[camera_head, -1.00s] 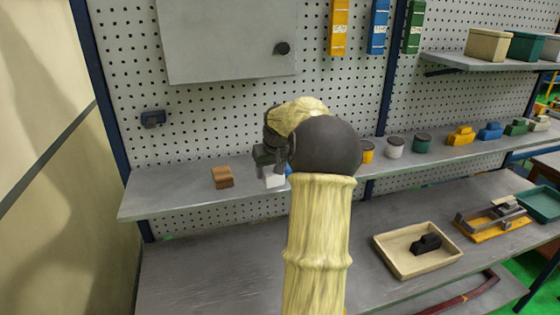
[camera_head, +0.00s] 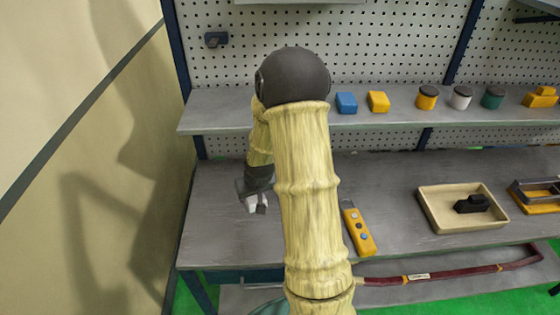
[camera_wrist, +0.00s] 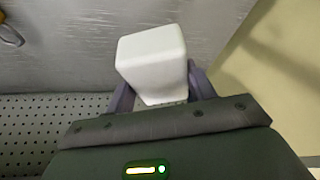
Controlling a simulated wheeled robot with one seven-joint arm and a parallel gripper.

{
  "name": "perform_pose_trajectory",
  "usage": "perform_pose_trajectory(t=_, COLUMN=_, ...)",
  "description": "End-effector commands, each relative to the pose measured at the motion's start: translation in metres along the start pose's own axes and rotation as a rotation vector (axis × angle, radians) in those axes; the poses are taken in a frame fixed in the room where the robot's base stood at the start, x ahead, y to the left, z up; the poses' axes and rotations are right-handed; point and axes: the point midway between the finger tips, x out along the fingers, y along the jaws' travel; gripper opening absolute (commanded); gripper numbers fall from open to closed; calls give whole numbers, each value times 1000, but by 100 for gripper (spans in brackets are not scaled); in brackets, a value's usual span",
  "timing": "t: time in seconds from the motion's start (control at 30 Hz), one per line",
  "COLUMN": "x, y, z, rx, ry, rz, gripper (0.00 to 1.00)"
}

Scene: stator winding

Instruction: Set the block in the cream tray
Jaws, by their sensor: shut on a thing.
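A white block (camera_wrist: 152,55) with rounded edges is between the fingers of my gripper (camera_wrist: 160,88) in the wrist view, and the fingers are shut on it. In the head view my gripper (camera_head: 257,197) is low over the left part of the bench, with the white block (camera_head: 250,203) showing small at its tip. The cream tray (camera_head: 435,214) lies on the bench to the right, well apart from my gripper. A black object (camera_head: 472,204) is in the tray's right part; its left part is bare.
A yellow handheld control (camera_head: 358,232) lies on the bench between my arm and the tray. The shelf (camera_head: 225,112) behind holds a blue block (camera_head: 346,103), a yellow block (camera_head: 378,102) and several small pots. A yellow-based fixture (camera_head: 540,203) stands right of the tray.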

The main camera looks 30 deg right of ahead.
Motion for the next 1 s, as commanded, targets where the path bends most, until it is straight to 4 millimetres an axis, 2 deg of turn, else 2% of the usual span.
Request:
perform_pose_trajectory(t=0.03, x=14, y=-19, z=12, rx=-24, ry=-8, rz=-11, gripper=26)
perform_pose_trajectory(t=0.2, x=57, y=-67, z=46, rx=-80, ry=-9, rz=-27, gripper=26)
perform_pose_trajectory(t=0.3, x=84, y=-89, z=65, rx=-109, ry=-7, rz=-29, gripper=26)
perform_pose_trajectory(t=0.4, x=103, y=-103, z=77, rx=-126, ry=-3, rz=-30, gripper=26)
perform_pose_trajectory(t=0.5, x=108, y=-108, z=81, rx=-133, ry=0, rz=-30, gripper=26)
perform_pose_trajectory(t=1.0, x=107, y=-108, z=80, rx=-132, ry=1, rz=-30, gripper=26)
